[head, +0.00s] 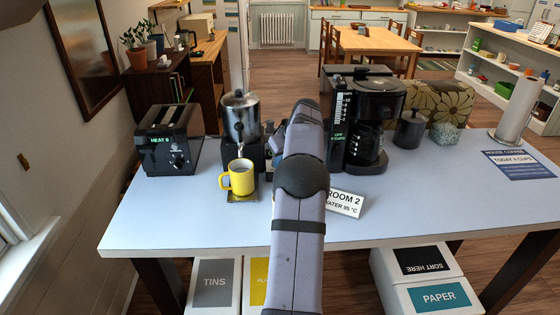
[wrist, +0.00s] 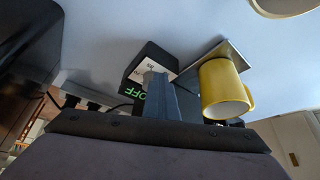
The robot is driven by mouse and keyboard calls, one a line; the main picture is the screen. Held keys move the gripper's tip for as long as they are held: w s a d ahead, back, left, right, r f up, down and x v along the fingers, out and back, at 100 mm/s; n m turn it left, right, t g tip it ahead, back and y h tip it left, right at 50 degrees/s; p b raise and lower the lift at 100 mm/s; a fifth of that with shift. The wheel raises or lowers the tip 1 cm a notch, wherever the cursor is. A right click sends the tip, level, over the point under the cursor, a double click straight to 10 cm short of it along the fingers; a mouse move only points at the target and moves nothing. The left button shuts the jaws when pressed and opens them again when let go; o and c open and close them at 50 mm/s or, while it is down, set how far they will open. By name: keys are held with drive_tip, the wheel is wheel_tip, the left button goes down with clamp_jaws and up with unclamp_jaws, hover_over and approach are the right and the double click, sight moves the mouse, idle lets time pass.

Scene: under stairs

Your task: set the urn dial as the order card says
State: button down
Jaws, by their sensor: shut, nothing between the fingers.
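The silver urn (head: 241,112) stands on a black base (head: 254,153) at the left middle of the table. In the wrist view, upside down, the black base (wrist: 150,60) shows a pale scale with small numbers and a green display reading OFF. The dial itself cannot be made out; the fingers cover part of the scale. My gripper (wrist: 160,84) is shut and empty, its tips close in front of the scale; contact cannot be told. In the head view my arm hides it. The order card (head: 346,203), partly hidden by my arm, reads "ROOM 2", "WATER 95 °C".
A yellow mug (head: 240,179) stands on the tray before the urn, right beside my fingers in the wrist view (wrist: 222,90). A toaster (head: 167,140) is left; a coffee maker (head: 376,120) and a "4 CUPS" card (head: 520,164) are right. The table's front right is clear.

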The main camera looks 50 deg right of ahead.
drive_tip(key=shift+b, duration=0.4)
drive_tip(key=shift+s+a, duration=0.15)
drive_tip(key=shift+s, duration=0.05)
drive_tip(key=shift+r, duration=0.2)
wheel_tip(320, 180, up, 6)
drive_tip(key=p, duration=0.5)
drive_tip(key=shift+f+p, duration=0.2)
drive_tip(key=shift+p, duration=0.1)
